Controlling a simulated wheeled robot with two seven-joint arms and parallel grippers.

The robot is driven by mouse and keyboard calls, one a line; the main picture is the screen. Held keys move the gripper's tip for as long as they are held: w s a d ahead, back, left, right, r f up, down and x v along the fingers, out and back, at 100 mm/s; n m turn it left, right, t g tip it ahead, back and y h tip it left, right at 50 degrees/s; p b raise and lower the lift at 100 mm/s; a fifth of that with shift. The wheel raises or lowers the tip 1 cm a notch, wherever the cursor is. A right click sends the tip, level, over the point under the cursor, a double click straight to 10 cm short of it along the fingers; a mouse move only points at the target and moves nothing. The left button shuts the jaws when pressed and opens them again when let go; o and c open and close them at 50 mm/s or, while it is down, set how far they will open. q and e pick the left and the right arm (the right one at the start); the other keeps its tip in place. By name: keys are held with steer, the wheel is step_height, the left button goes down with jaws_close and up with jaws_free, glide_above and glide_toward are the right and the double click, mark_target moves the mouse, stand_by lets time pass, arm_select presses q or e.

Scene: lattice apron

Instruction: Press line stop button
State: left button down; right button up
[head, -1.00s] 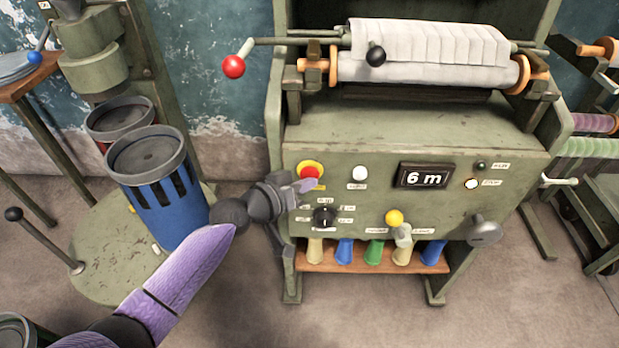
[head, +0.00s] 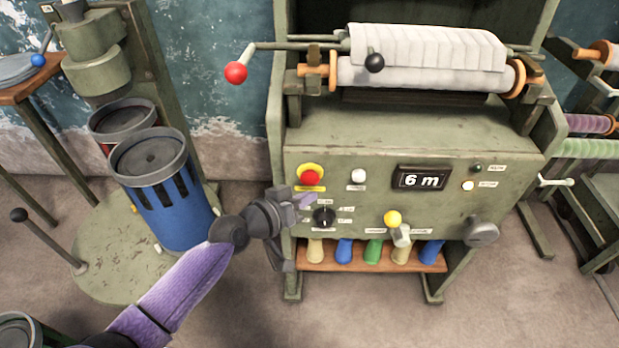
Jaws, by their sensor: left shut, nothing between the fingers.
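A red mushroom button on a yellow surround, which looks like the line stop button (head: 310,177), sits at the upper left of the green machine's front panel (head: 440,213). A yellow label lies under it. My left gripper (head: 308,201) is shut and empty. Its tips are just below the button and its label, left of and above a black rotary knob (head: 324,216). The button is in full view, and I see no contact with it. My right gripper is not in view.
A white button (head: 358,176), a "6 m" display (head: 420,180) and a yellow-topped lever (head: 393,218) share the panel. A red-knobbed crank (head: 236,73) sticks out above left. A blue slotted canister (head: 165,190) stands left of my arm.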

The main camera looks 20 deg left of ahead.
arm_select(q)
steer(key=s, duration=0.2)
steer(key=s+d+p, duration=0.1)
steer(key=shift+s+p, duration=0.3)
steer(key=shift+s, duration=0.1)
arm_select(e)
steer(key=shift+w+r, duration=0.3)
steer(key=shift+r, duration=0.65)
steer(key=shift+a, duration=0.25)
